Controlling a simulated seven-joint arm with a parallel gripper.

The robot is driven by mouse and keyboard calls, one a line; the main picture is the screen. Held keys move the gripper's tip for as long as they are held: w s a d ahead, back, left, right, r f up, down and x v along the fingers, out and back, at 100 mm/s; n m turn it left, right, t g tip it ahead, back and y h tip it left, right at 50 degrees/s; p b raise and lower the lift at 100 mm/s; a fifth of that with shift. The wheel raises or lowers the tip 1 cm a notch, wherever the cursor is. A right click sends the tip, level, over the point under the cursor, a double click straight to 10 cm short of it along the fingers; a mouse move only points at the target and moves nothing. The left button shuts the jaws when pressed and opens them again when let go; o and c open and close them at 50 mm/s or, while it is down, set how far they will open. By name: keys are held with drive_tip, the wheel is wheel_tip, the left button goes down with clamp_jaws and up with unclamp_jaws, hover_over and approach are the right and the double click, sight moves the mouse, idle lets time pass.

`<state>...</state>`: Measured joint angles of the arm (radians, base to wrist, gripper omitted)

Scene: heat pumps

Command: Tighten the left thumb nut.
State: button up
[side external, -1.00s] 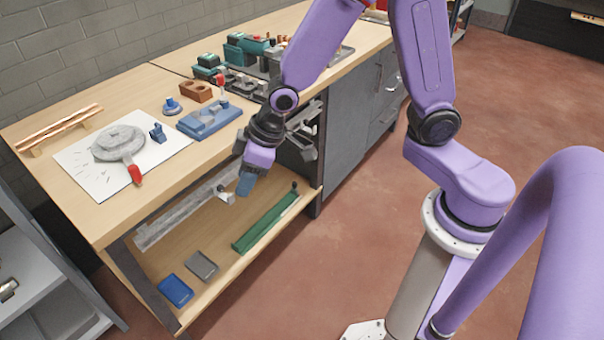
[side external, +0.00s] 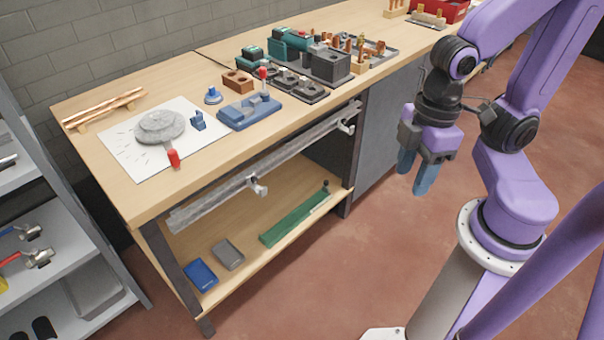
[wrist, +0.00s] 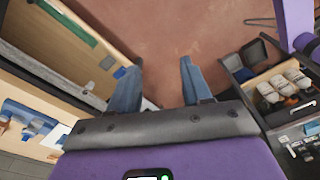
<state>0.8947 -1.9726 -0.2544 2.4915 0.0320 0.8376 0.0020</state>
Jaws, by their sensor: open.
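A long grey rail (side external: 300,149) runs along the front of the bench, just under the top. Two small pale metal fittings sit on it and look like the thumb nuts. The left thumb nut (side external: 257,186) is near the middle of the rail, and the right thumb nut (side external: 346,128) is near its right end. How tight either is cannot be told. My gripper (side external: 413,180) hangs fingers down in front of the bench, right of and apart from both nuts. In the wrist view its two blue fingers (wrist: 158,68) are spread with only floor between them.
The lower shelf holds a green bar (side external: 295,218), a blue box (side external: 200,275) and a grey box (side external: 228,254). On the benchtop are a blue fixture (side external: 248,112) and a white sheet (side external: 125,150) with a grey disc. Floor in front is clear.

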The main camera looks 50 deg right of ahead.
drive_tip(key=w+a+f+m+y, duration=0.2)
drive_tip(key=w+a+f+m, duration=0.15)
drive_tip(key=w+a, duration=0.35)
drive_tip(key=m+t+h, duration=0.2)
drive_tip(key=m+t, duration=0.7)
approach(256, 181)
drive_tip(key=x, duration=0.7)
drive_tip(key=shift+w+f, duration=0.15)
drive_tip(key=shift+w, duration=0.05)
drive_tip(key=shift+c, duration=0.4)
clamp_jaws()
